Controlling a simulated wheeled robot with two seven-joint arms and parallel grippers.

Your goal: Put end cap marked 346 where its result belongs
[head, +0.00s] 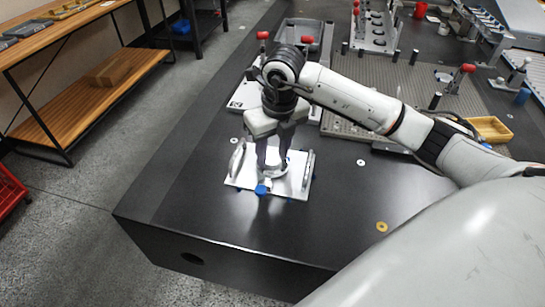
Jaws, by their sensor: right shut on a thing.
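My right gripper (270,163) points down over a light metal plate (239,181) with upright handles near the front of the dark table. It is shut on a pale round part (280,171), which looks like an end cap and is low over the plate. The fingers hide much of this part, and no number can be read on it. I cannot tell whether it touches the plate. A small blue piece (262,189) is at the plate's front edge. My left gripper is not in view.
A perforated plate (400,75) with red-knobbed clamps (468,69) lies farther back. A wooden shelf (90,98) stands at the left.

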